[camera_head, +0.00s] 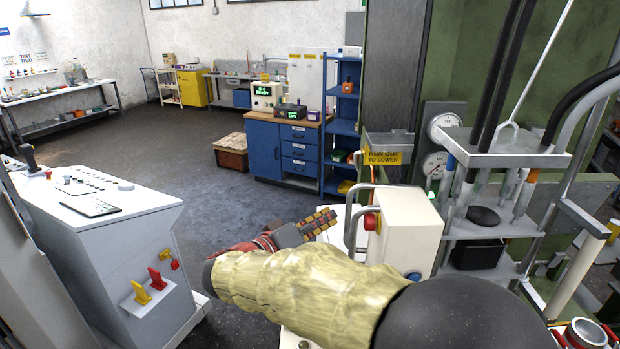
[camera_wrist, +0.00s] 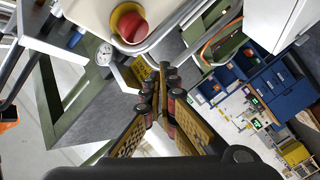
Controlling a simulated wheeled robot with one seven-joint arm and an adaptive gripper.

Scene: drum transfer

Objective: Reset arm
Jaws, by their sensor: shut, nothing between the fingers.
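My arm (camera_head: 300,285), in a cream padded sleeve, reaches across the lower middle of the head view. My gripper (camera_head: 330,217) is at its far end, beside a white control box (camera_head: 405,240) with a red button and a blue button. In the wrist view my gripper (camera_wrist: 160,82) has its fingertips together with nothing between them. A red button in a yellow ring (camera_wrist: 130,22) shows ahead of the fingers, apart from them.
A grey console (camera_head: 105,230) with yellow and red levers stands at left. Machinery with gauges (camera_head: 445,125), hoses and metal tubes fills the right. A blue cabinet (camera_head: 283,150) and a wooden crate (camera_head: 231,150) stand behind. The floor (camera_head: 150,150) between console and cabinet is clear.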

